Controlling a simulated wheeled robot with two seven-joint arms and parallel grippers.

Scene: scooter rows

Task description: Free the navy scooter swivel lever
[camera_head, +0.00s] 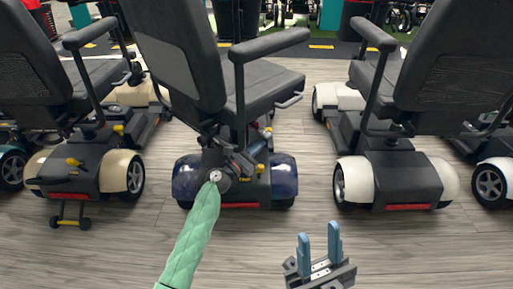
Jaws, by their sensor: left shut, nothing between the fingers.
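The navy scooter (284,177) stands in the middle, seen from behind, with navy rear fenders and a black seat (262,84). A grey lever (290,100) sticks out at the right under its seat. Yellow-marked parts (260,168) show low on its rear, partly hidden. I cannot tell for sure which is the swivel lever. My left arm, in a green sleeve, reaches up to the scooter's rear. My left gripper (243,162) is shut and empty, below the seat, dark against the scooter; contact cannot be told. My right gripper (319,246) is open and empty over the floor.
A beige-fendered scooter (119,172) stands at the left and a white-fendered one (356,180) at the right, with more at both edges. The navy scooter's armrest (269,45) and seat back (175,60) overhang my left gripper. The wooden floor (90,255) in front is clear.

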